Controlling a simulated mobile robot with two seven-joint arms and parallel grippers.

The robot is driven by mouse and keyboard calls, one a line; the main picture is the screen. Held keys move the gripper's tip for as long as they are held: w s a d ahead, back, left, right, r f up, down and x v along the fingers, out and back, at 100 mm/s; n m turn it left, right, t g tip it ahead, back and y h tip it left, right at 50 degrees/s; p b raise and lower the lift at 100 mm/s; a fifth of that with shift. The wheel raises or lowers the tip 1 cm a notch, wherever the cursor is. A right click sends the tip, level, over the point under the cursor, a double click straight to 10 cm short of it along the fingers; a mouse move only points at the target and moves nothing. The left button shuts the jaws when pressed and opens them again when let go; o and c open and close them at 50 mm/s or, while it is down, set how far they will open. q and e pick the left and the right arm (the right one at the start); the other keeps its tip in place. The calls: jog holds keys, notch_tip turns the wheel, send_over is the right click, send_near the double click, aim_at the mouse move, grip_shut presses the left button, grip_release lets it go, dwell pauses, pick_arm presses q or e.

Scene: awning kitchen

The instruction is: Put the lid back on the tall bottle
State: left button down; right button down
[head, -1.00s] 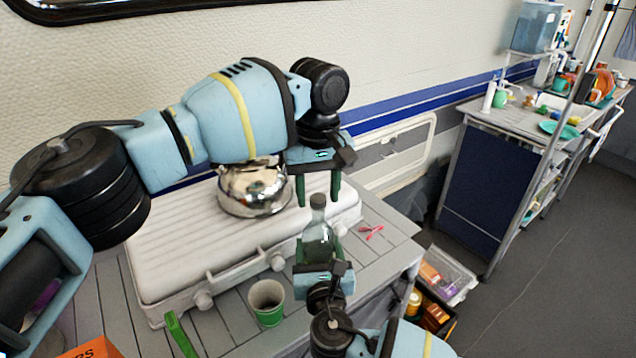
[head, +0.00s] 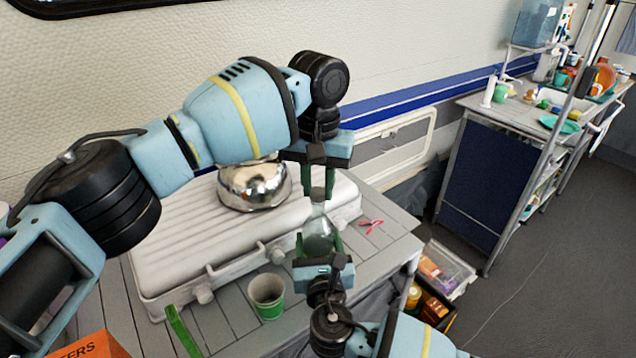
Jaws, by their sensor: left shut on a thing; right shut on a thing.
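The tall bottle (head: 318,226) is clear glass and stands upright over the front right of the grey table. My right gripper (head: 319,246) comes from below and is shut on the bottle's body. A dark lid (head: 318,194) sits at the top of the bottle's neck. My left gripper (head: 318,186) points down from above, its green fingers shut on the lid. The fingers partly hide the lid, so I cannot tell how firmly it is seated.
A pink clip (head: 371,225) lies right of the bottle. A crate (head: 447,270) stands on the floor.

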pick_arm(q)
jog(key=m, duration=0.4)
jog(key=shift+m, duration=0.4)
jog(key=m, duration=0.7)
jog(key=shift+m, duration=0.3)
jog(key=m, duration=0.3)
jog(key=c, duration=1.1)
grip_release()
notch_tip(320, 180, up, 12)
